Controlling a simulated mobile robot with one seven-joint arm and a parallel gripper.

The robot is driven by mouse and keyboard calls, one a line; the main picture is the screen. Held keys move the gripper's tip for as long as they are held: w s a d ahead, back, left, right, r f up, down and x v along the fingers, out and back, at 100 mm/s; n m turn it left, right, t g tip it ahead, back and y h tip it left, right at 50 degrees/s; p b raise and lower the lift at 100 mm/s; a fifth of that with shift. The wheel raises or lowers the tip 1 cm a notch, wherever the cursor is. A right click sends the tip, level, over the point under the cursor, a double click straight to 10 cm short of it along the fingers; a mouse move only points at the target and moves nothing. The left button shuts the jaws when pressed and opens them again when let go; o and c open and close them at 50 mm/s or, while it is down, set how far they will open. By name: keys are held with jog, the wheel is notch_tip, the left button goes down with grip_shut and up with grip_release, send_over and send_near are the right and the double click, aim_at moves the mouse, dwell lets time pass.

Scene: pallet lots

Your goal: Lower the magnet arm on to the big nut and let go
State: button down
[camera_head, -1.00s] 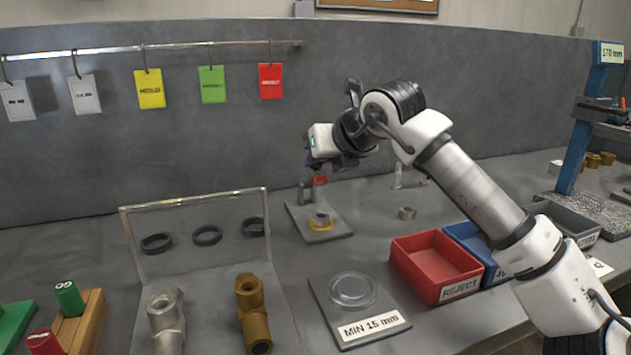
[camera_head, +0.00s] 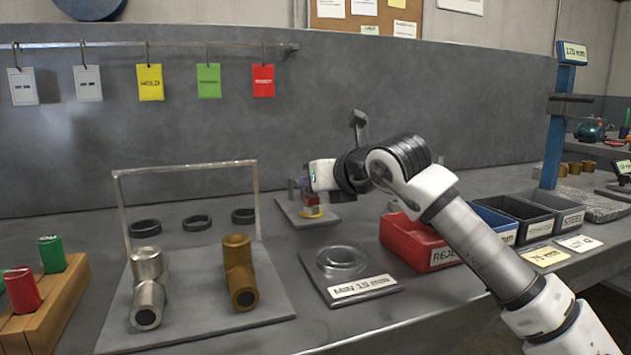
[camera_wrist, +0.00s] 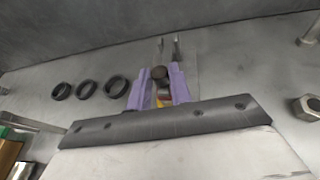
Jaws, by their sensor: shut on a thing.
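My gripper (camera_head: 305,186) is low over the small grey stand plate (camera_head: 289,211). In the wrist view its purple fingers (camera_wrist: 159,88) are shut about the magnet arm, whose dark round end (camera_wrist: 159,72) shows between them. The magnet arm's red part (camera_head: 311,201) is just above the big nut (camera_head: 311,210), which sits in a yellow ring on the plate. They look very close, but I cannot tell whether they touch. The fingers hide much of the arm and nut.
A loose hex nut (camera_wrist: 306,107) lies on the bench at the right in the wrist view. The red reject bin (camera_head: 415,243) is right of the stand. The min 15 mm plate (camera_head: 355,291) is in front.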

jog(key=shift+a+f, duration=0.1)
jog(key=shift+f, duration=0.4)
jog(key=c, duration=1.3)
grip_release()
jog(key=shift+r, duration=0.2)
jog(key=shift+s+d+r, duration=0.1)
jog(key=shift+s+d, duration=0.1)
jog(key=p+v, duration=0.2)
jog(key=v, duration=1.1)
jog(key=shift+s, duration=0.1)
